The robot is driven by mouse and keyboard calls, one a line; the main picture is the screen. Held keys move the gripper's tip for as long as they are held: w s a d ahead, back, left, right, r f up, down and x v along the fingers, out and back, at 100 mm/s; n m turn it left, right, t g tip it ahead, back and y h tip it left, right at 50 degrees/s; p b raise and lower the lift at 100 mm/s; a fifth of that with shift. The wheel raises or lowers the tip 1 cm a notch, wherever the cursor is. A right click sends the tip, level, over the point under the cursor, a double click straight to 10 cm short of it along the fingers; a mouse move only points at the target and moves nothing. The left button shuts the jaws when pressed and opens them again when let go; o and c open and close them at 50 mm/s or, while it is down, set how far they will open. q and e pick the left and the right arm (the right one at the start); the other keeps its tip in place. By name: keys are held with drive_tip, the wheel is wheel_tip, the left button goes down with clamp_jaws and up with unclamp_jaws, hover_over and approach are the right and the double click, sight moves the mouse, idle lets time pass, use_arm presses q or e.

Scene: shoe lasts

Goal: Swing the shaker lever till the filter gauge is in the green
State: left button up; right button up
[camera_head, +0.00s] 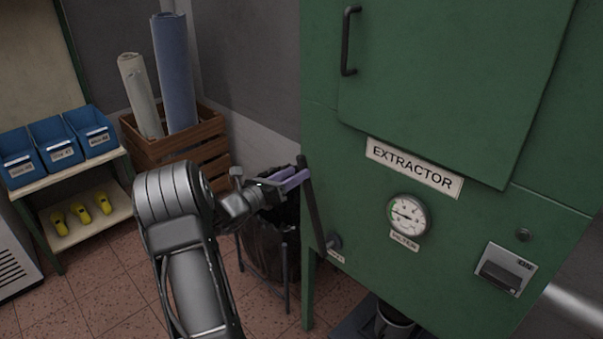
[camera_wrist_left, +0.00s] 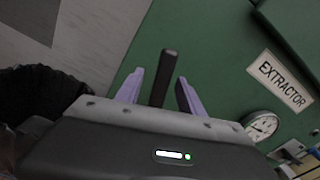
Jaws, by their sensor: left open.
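The shaker lever (camera_head: 313,209) is a dark bar on the front left edge of the green extractor cabinet (camera_head: 440,60), leaning with its top to the left of its pivot. My left gripper (camera_head: 299,177) is open at the lever's upper end. In the left wrist view the lever's dark grip (camera_wrist_left: 166,75) stands between the two lilac fingers, with gaps on both sides. The round filter gauge (camera_head: 408,216) sits below the EXTRACTOR label; its needle points left, and its colour bands are too small to read. It also shows in the left wrist view (camera_wrist_left: 262,126). My right gripper is out of view.
A dark bin (camera_head: 264,250) on a metal frame stands below my left gripper. A wooden crate (camera_head: 180,150) with rolls is behind. Blue bins (camera_head: 55,140) and yellow lasts (camera_head: 80,213) sit on a rack at left. A cabinet door handle (camera_head: 346,42) juts out above.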

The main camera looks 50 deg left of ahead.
use_arm(q)
drive_tip(key=s, duration=0.4)
drive_tip(key=shift+b, duration=0.3)
